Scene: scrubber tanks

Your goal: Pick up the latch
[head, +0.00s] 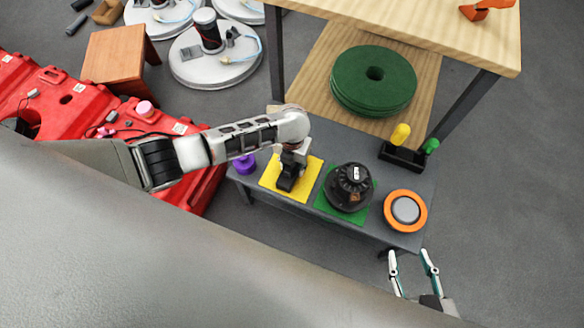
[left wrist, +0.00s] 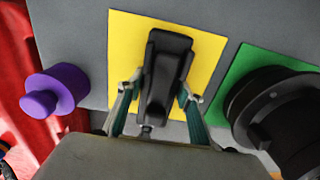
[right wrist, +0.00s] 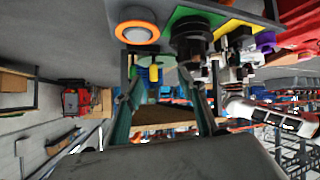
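The latch is a black, elongated piece (left wrist: 166,72) lying on a yellow mat (left wrist: 122,45) on the grey bench; it also shows in the head view (head: 288,178). My left gripper (left wrist: 160,90) is just above it, with one finger on each side of the latch. The fingers look spread, with small gaps to its sides; contact is not clear. In the head view my left wrist hides part of the latch. My right gripper (head: 411,260) is open and empty off the front right end of the bench.
A purple knob (head: 244,164) is left of the yellow mat. A black round motor (head: 349,187) on a green mat is close on the right. Further right are an orange-rimmed disc (head: 420,222) and a black holder (head: 402,158). A wooden table (head: 420,25) stands behind.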

